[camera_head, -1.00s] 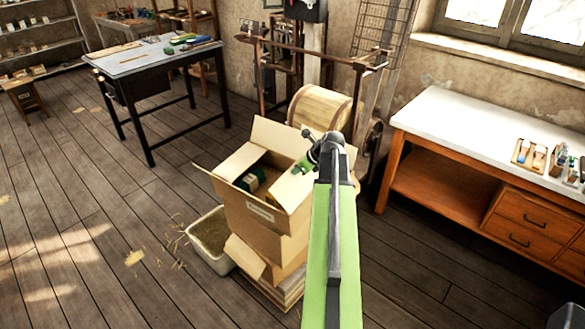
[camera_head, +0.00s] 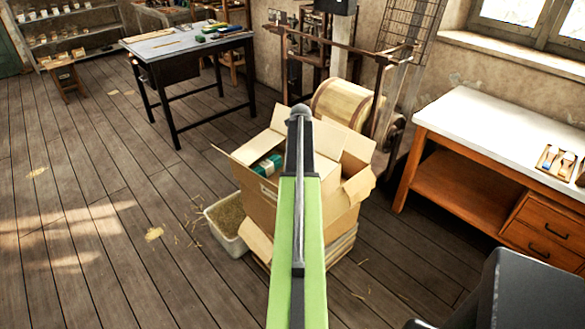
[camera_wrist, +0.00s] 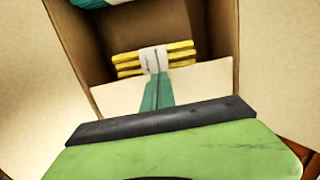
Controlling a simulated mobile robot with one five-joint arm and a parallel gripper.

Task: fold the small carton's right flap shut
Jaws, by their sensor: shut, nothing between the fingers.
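The open carton (camera_head: 262,210) is cardboard, with flaps spread and a green, white-labelled item inside. A right-hand flap (camera_head: 358,184) sticks outward at its right front corner. My arm covers its middle and hides my gripper in the head view. In the wrist view my gripper seems to show as two shut teal fingers (camera_wrist: 157,92) with a dark seam, against a pale panel. The wrist view looks into the carton, at a yellow stack (camera_wrist: 150,60) with a white band. Pale flaps (camera_wrist: 280,70) spread on both sides. I cannot tell whether my gripper touches a flap.
A tub of straw (camera_head: 228,222) stands left of the carton. A wooden drum (camera_head: 345,102) on a metal frame is close behind. A white-topped workbench (camera_head: 490,125) is to the right, and a dark-legged table (camera_head: 185,45) is at the back left. Open floor lies to the left.

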